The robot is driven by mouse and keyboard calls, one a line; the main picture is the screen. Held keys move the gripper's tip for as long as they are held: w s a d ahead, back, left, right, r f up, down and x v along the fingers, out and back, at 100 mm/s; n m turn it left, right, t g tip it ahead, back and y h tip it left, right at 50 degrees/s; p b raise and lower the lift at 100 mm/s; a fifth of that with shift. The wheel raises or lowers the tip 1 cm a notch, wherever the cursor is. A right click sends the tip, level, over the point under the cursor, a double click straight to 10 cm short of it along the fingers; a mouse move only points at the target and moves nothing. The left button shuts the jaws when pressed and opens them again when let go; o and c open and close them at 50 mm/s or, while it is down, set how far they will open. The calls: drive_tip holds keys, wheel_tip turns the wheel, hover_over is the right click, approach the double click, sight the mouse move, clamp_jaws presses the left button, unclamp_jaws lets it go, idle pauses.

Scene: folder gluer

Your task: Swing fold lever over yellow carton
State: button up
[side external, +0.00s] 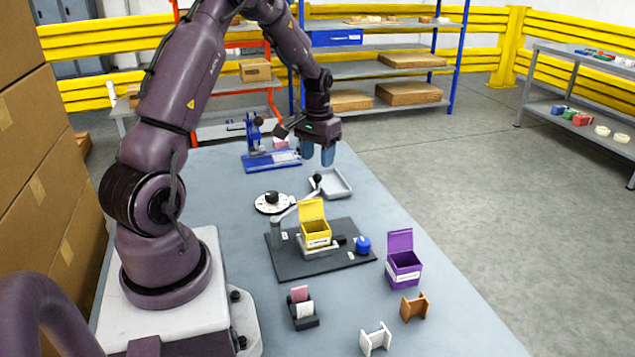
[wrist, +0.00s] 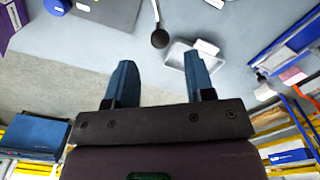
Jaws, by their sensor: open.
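The yellow carton (side external: 315,233) stands on a dark base plate (side external: 285,262) in the side external view, its lid raised. The fold lever (side external: 298,207) is a grey arm beside it, reaching away towards the back and ending in a black knob (side external: 317,180). The knob also shows in the wrist view (wrist: 160,38), ahead of the fingertips and roughly centred between them. My gripper (side external: 318,157) is open and empty, its blue fingers above the table on the far side of the knob. The wrist view shows both fingers (wrist: 159,62) apart. The carton is not clearly seen there.
A grey tray (side external: 343,188) lies close to the knob. A white dial (side external: 266,203) is left of the lever. A blue knob (side external: 363,244) sits right of the yellow carton. A purple carton (side external: 404,268) stands further right. A blue fixture (side external: 270,161) is at the back.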

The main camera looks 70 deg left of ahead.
sight(318, 179)
drive_tip(key=shift+f, duration=3.8)
clamp_jaws()
